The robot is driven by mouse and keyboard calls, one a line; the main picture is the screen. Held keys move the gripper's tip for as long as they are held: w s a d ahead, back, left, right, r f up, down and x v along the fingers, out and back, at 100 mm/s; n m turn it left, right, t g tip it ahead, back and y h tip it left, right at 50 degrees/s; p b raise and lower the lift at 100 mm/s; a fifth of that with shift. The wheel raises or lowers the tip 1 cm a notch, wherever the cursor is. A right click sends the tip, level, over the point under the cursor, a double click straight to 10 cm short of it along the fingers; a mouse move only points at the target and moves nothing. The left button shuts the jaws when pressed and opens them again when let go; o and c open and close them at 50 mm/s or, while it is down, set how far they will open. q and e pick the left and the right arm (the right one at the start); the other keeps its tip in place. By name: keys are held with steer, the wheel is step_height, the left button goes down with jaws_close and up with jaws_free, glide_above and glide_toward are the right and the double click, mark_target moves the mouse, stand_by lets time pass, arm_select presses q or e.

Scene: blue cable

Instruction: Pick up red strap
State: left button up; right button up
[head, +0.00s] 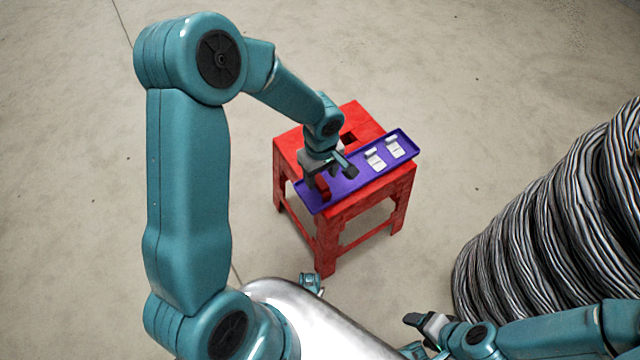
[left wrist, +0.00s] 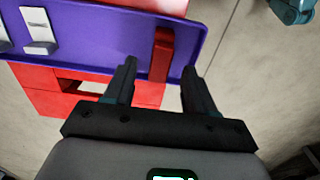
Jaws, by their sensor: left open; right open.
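The red strap (left wrist: 162,54) is a short red bar on the purple tray (left wrist: 90,28), near the tray's end in the left wrist view. In the head view the red strap (head: 323,190) shows at the near left end of the tray (head: 345,186), partly hidden by my gripper. My left gripper (head: 330,176) is open just above the tray. In the left wrist view its two fingers (left wrist: 157,75) point at the strap, which appears between their tips and not gripped. My right gripper (head: 424,321) is open and empty at the lower right, well away from the tray.
The tray lies on a red stool (head: 366,118) with a hole in its top. A tall stack of grey cable coils (head: 560,215) stands at right. The concrete floor (head: 70,200) is clear at left.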

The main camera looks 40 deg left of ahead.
mark_target(320, 181)
arm_select(q)
step_height(320, 181, down, 5)
steer(key=shift+r+b, duration=0.1)
steer(key=shift+b, duration=0.65)
steer(key=c, duration=1)
